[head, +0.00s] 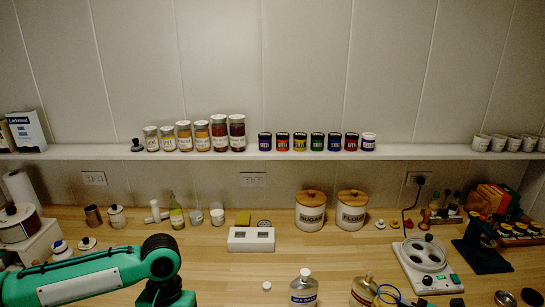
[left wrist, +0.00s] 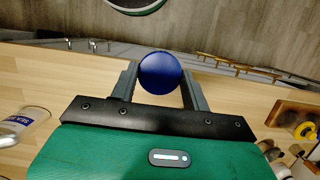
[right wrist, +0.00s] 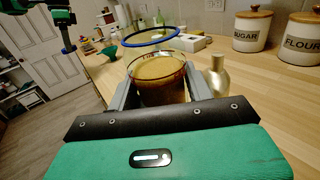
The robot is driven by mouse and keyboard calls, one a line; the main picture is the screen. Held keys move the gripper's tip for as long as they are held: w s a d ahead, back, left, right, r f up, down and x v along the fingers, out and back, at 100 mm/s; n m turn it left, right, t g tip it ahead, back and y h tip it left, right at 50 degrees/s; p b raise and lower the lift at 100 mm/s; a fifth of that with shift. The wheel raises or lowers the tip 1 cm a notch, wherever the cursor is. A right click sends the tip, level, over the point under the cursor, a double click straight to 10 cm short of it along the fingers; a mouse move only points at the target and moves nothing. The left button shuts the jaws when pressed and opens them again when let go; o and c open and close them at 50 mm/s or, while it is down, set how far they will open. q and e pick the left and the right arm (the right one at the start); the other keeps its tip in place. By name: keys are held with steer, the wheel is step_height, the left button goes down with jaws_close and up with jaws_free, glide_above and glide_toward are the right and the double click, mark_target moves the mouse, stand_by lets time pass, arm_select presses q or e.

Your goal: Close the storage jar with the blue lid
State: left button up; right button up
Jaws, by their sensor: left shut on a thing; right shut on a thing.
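The blue lid (left wrist: 160,73) shows as a round blue face between the fingers of my left gripper (left wrist: 158,80), which is shut on it. My left arm shows at the upper left of the right wrist view, with a small blue part at its end. The storage jar (right wrist: 160,85) is clear glass with brown contents and stands between the fingers of my right gripper (right wrist: 160,95), which is shut on it. A blue ring shows above the contents, apparently the jar's rim. In the head view this ring (head: 388,293) is at the bottom edge. The lid is apart from the jar.
Sugar (head: 310,216) and flour (head: 351,216) canisters stand at the back. A white appliance (head: 428,268) is to the right.

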steer(key=shift+s+a+r, duration=0.15)
steer(key=shift+s+a, duration=0.1)
steer(key=shift+a, duration=0.2)
steer(key=shift+s+a+r, duration=0.1)
steer(key=shift+s+a, duration=0.1)
steer(key=shift+a, duration=0.2)
steer(key=shift+s+a+r, duration=0.25)
steer(key=shift+s+a, duration=0.05)
steer(key=shift+a, duration=0.15)
steer(key=shift+s+a+r, duration=0.2)
steer(key=shift+s+a, duration=0.05)
steer(key=shift+a, duration=0.15)
steer(key=s+r+m+t+h, duration=0.2)
steer(key=h, duration=0.1)
steer(key=m+t+h, duration=0.1)
steer(key=m+t, duration=0.1)
steer(key=shift+s+d+r+h, duration=0.15)
steer(key=shift+s+r+h, duration=0.15)
steer(key=shift+s+r, duration=0.1)
steer(key=shift+s+d+f+m+t+h, duration=0.9)
steer(key=shift+d+f+m+t+h, duration=0.8)
steer(key=shift+d+h, duration=1.2)
steer(key=a+m+h, duration=0.3)
steer(key=a+h, duration=0.1)
steer(key=a, duration=0.4)
